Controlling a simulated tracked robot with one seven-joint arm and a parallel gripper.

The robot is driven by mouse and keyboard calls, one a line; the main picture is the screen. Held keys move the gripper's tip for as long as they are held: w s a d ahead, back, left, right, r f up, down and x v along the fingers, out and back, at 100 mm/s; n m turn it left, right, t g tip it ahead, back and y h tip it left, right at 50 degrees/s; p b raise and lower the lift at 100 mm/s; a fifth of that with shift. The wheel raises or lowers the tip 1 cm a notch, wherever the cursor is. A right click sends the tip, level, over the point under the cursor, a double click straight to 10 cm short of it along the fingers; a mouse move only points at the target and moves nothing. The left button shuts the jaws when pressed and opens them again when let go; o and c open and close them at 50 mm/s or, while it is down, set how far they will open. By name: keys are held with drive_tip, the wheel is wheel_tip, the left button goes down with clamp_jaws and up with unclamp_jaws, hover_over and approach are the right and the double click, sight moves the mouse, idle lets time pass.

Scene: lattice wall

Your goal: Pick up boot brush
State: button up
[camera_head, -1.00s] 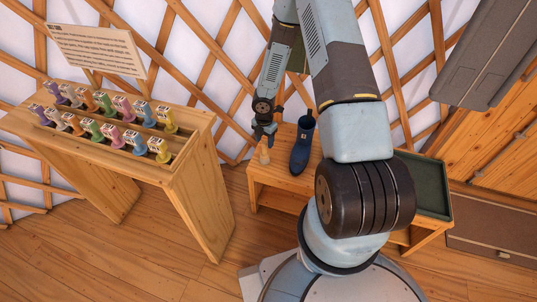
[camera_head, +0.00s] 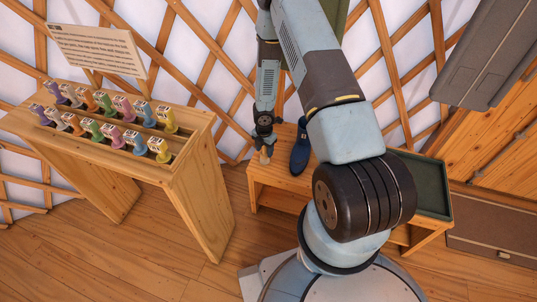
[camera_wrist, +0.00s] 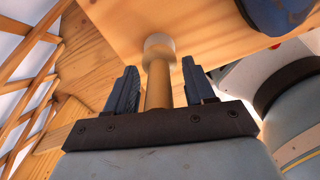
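The boot brush (camera_head: 265,157) shows as a small pale wooden piece at the left end of the wooden bench (camera_head: 266,176). In the wrist view its round wooden handle (camera_wrist: 158,82), with a paler wider end, stands between the fingers of my gripper (camera_wrist: 159,65). There is a gap on each side of the handle, so the fingers are open around it and not closed on it. In the head view my gripper (camera_head: 264,142) is directly over the brush and partly covers it.
A blue boot (camera_head: 300,150) stands on the bench just right of the brush. A green tray (camera_head: 432,190) is at the bench's right end. A wooden stand (camera_head: 190,160) with several coloured tagged pieces is at the left. The lattice wall (camera_head: 215,75) rises close behind.

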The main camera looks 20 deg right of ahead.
clamp_jaws()
drive_tip(key=shift+r, duration=0.1)
idle(0.4)
drive_tip(key=shift+r, duration=1.45)
drive_tip(key=s+a+r, duration=0.8)
drive_tip(key=s+r, duration=0.2)
drive_tip(key=s, duration=0.1)
